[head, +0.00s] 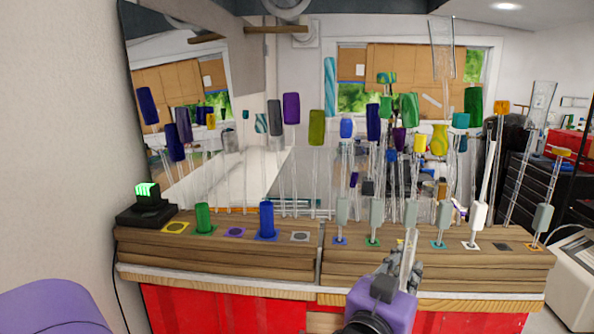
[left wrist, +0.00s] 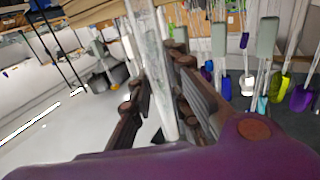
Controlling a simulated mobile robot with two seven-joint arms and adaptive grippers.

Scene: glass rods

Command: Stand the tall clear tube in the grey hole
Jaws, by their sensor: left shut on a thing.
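My left gripper (head: 405,268) is in front of the right wooden block in the head view. It is shut on a clear tube; in the left wrist view the tube (left wrist: 153,70) runs between the dark fingers. In the head view a tall clear top (head: 442,47) rises above the other rods and seems to belong to it, but its middle is lost among the rods behind. The grey-marked hole (head: 300,236) is at the right end of the left wooden block (head: 220,257), left of the gripper, and looks empty. My right gripper is not in view.
Several rods with coloured or grey ends stand on the right block (head: 440,272) and behind it. A green stub (head: 204,218) and a blue stub (head: 267,220) fill holes on the left block. A black device (head: 147,207) with a green display stands at its left end.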

